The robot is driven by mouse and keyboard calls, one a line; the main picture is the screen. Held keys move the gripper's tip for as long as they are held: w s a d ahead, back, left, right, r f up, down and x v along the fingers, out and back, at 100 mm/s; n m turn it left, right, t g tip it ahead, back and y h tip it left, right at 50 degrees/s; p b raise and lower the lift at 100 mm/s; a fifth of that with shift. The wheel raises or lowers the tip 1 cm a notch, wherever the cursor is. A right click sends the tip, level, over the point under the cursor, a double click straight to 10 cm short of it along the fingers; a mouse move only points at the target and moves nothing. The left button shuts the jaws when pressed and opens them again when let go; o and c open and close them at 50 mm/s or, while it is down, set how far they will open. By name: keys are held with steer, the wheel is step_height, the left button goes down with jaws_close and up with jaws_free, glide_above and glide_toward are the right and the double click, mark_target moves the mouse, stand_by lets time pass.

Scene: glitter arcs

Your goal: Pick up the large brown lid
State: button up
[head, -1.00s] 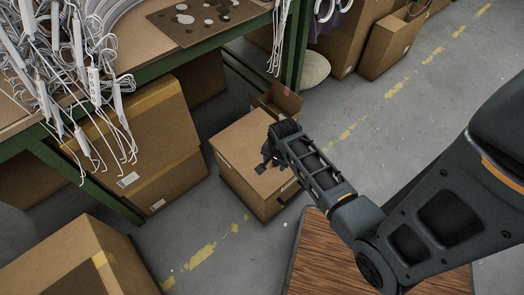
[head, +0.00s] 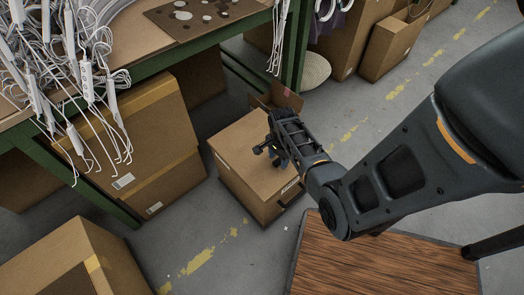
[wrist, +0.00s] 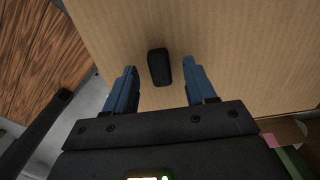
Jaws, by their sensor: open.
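The large brown lid (head: 236,152) is the flat cardboard-coloured top of a box on the floor in the middle of the head view. In the wrist view the lid (wrist: 235,50) fills most of the upper picture, with a small black knob (wrist: 159,66) on it. My gripper (head: 272,153) is over the lid in the head view and partly hides it. In the wrist view my gripper (wrist: 159,68) is open, its blue fingers on either side of the knob with gaps. I cannot tell how far the fingertips are above the lid.
A small open box (head: 283,97) stands behind the lidded box. A wood-topped table (head: 370,268) is in front at right. Stacked cartons (head: 150,150) and a green-framed bench (head: 150,72) with white cables are at left. Grey floor (head: 205,225) lies between.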

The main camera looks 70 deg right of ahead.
steer(key=shift+f, duration=0.3)
steer(key=shift+c, duration=0.3)
jaws_close()
